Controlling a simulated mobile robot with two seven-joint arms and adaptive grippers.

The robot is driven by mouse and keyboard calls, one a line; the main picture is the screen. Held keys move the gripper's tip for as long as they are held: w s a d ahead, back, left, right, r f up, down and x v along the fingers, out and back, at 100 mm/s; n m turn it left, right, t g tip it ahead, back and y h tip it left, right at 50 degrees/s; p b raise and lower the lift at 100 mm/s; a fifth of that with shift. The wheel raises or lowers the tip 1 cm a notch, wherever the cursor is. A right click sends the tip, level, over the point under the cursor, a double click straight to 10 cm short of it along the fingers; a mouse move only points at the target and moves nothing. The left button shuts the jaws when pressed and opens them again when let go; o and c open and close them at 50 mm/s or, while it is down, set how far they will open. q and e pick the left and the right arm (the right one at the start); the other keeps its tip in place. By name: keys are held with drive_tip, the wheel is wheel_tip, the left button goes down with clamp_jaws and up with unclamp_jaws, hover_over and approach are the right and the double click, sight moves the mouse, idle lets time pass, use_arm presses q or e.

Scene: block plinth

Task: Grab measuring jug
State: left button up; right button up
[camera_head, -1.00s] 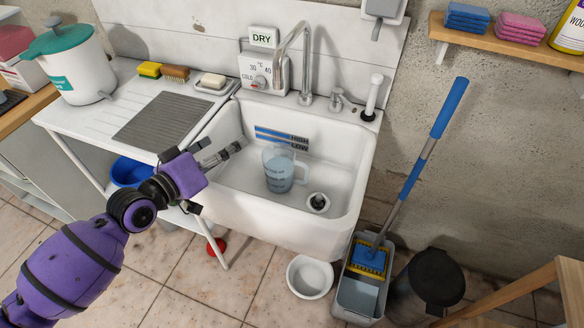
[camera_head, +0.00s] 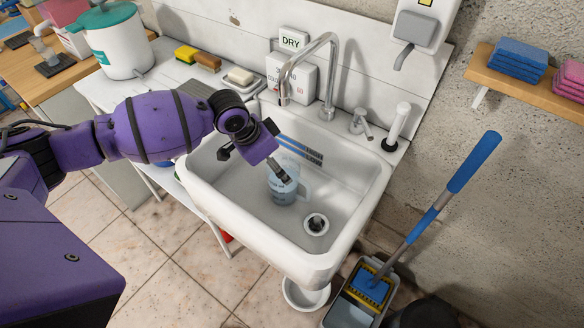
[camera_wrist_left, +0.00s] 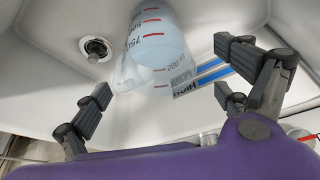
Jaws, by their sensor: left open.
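The measuring jug (camera_head: 281,192) is a clear, bluish vessel with its handle on the right. It stands in the white sink (camera_head: 235,205), left of the drain. My left gripper (camera_head: 257,168) is open above the sink, and one finger overlaps the jug's upper part in the head view. In the left wrist view the jug (camera_wrist_left: 152,50) shows red graduation marks and lies ahead of the spread fingers of my left gripper (camera_wrist_left: 160,88), with nothing between them. Whether a finger touches the jug I cannot tell. My right gripper is in neither view.
The tap (camera_head: 326,75) arches over the sink's back edge. A drain (camera_head: 316,223) lies right of the jug. A soap dish (camera_head: 239,80) and sponges stand on the left ledge. A mop (camera_head: 440,205) leans at the right. HIGH and LOW stripes mark the sink's back wall.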

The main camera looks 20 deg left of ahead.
sight(290, 186)
use_arm(q)
drive_tip(key=x, duration=0.7)
drive_tip(key=shift+d, duration=0.2)
drive_tip(key=shift+w, duration=0.1)
drive_tip(key=c, duration=1.6)
drive_tip(key=shift+c, duration=1.2)
drive_tip(key=shift+r, duration=0.15)
